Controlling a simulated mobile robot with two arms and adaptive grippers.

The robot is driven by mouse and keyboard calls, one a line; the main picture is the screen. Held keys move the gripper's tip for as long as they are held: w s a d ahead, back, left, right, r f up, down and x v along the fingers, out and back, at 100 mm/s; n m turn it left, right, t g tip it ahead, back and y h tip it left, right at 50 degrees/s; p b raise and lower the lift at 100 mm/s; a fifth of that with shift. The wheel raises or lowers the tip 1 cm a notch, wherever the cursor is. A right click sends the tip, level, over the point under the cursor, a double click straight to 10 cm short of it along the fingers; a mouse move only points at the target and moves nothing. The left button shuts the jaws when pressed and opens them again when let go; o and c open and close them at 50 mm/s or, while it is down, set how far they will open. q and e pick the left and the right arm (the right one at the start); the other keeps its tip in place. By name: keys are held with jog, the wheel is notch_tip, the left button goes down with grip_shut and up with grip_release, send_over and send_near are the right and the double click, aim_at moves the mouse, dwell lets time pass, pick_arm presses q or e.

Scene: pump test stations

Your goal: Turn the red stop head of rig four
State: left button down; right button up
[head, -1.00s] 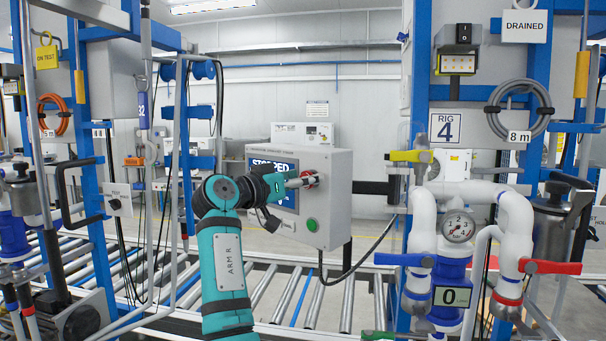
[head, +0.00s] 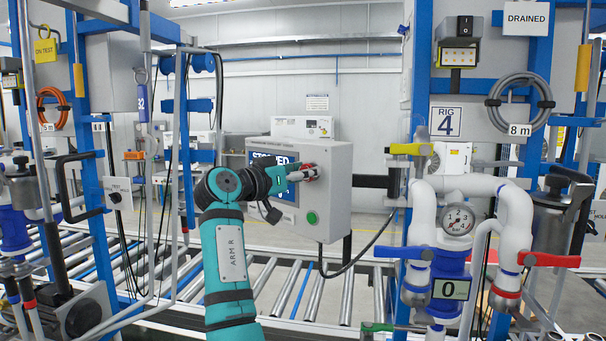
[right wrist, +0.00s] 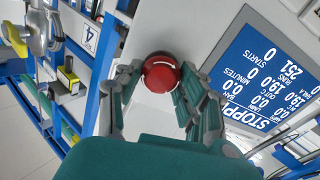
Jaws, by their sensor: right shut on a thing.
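The red stop head (right wrist: 160,73) is a round red knob with a white curved arrow on its face. It sits on the front of a grey control box (head: 334,205) beside a blue screen that reads stopped. In the right wrist view the fingers of my right gripper (right wrist: 156,80) stand on both sides of it and are shut on it. In the head view my right gripper (head: 303,173) reaches the box from the left and partly covers the red head. The box is joined to the frame marked rig 4 (head: 446,122). My left gripper is not in view.
A green button (head: 312,218) sits low on the same box. A black cable hangs below it over the rollers (head: 345,295). White pipes with a gauge (head: 458,222), yellow, blue and red valve handles stand at right. Another rig with a black handle (head: 80,188) stands at left.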

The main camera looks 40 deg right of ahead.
jog(key=m+b, duration=0.4)
jog(key=m, duration=0.3)
jog(key=shift+d, duration=0.1)
dwell(0.5)
jog(key=o, duration=1.2)
jog(key=shift+s, duration=0.1)
jog(key=shift+a, duration=0.2)
jog(key=s+a, duration=0.2)
jog(key=a, duration=0.9)
jog(key=shift+a, duration=0.4)
